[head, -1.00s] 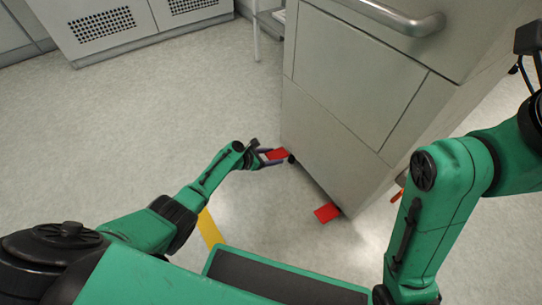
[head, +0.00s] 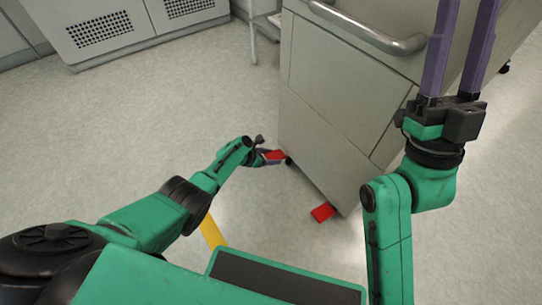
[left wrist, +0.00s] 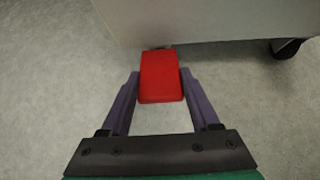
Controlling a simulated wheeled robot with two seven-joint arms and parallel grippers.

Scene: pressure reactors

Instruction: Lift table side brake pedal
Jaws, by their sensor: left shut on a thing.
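A red brake pedal (head: 274,155) sticks out low from the left corner of the grey table (head: 325,130). In the left wrist view the pedal (left wrist: 161,78) lies between the two purple fingers of my left gripper (left wrist: 160,76), which is shut on its sides. In the head view my left gripper (head: 272,160) is low, close to the floor, at that corner. A second red pedal (head: 322,212) sticks out near the table's closer bottom corner, apart from both grippers. My right gripper (head: 461,50) is raised in front of the table at the right, its fingers apart and empty.
The table has a metal handle (head: 368,27) along its upper edge and dark wheels, one (left wrist: 287,47) at the right of the left wrist view. A cabinet with vents (head: 100,35) stands at the back left. The floor left of the table is clear.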

